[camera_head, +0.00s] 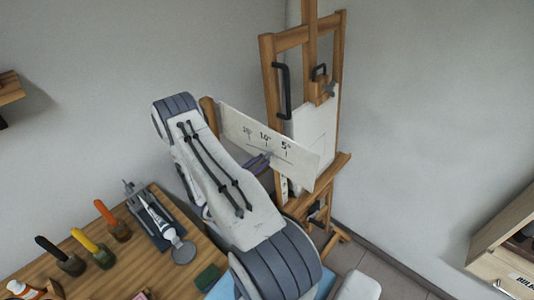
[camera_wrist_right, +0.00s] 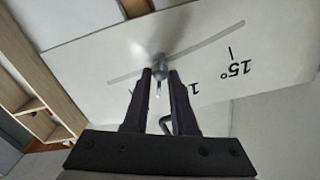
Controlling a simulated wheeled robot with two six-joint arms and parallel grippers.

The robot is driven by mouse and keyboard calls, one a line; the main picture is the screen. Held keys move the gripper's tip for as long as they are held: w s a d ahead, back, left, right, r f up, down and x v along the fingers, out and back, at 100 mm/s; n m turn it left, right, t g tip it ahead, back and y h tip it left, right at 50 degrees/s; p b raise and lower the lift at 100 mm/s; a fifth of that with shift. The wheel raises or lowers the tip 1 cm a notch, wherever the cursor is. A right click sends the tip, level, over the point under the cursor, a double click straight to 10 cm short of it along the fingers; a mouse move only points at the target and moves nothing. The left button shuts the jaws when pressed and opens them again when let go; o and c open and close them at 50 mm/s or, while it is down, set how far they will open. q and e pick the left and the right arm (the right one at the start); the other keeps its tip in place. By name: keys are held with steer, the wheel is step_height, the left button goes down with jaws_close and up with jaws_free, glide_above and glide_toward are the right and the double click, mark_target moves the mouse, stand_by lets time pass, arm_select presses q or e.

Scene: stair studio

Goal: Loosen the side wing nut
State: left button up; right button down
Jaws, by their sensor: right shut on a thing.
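The wooden easel (camera_head: 268,75) stands in the corner with a white scale plate (camera_head: 228,122) marked 15°, 10° and 5° on its side. In the right wrist view the scale plate (camera_wrist_right: 270,40) fills the upper middle, with a thin grey slot or bar across it. The side wing nut (camera_wrist_right: 150,50) is a blurred grey shape on that line. My right gripper (camera_wrist_right: 157,73) is shut on it at the fingertips. In the head view my right gripper (camera_head: 266,158) shows only partly at the plate, and the wing nut cannot be made out there. My left gripper is in neither view.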

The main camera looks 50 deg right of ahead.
steer(key=c, duration=1)
jaws_free()
steer(key=shift+o, duration=0.2)
steer(key=shift+a, duration=0.1)
steer(key=a, duration=0.5)
steer(key=shift+w+a, duration=0.35)
steer(key=shift+a, duration=0.05)
